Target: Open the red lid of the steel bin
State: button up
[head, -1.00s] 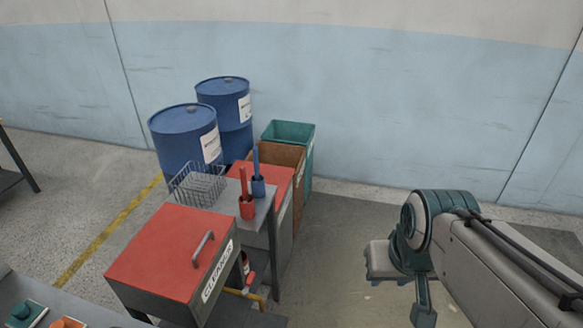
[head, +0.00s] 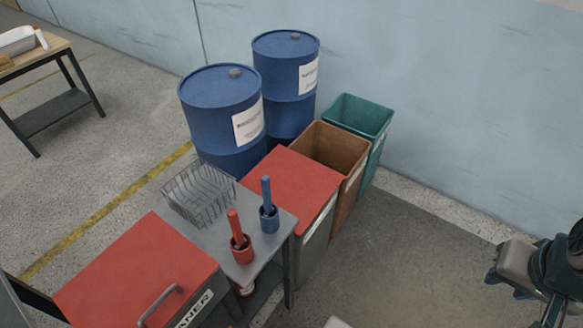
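The steel bin (head: 317,238) stands in a row with two open bins, its flat red lid (head: 294,183) lying shut on top. Its grey front carries a white label, partly hidden by a small table. My gripper (head: 508,277) is at the right edge of the head view, well to the right of the bin and apart from it. It is only partly in view, and I cannot tell whether its fingers are open.
An open brown bin (head: 349,172) and green bin (head: 372,121) stand behind the steel bin, with blue drums (head: 222,105) to the left. A grey table (head: 222,233) with wire rack and brush pots stands in front. A red-lidded cleaner box (head: 135,270) is nearer. Floor to the right is clear.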

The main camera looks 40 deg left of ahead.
aim_at(301, 186)
jog(key=u, duration=0.85)
jog(key=i, duration=1.05)
jog(key=u, duration=1)
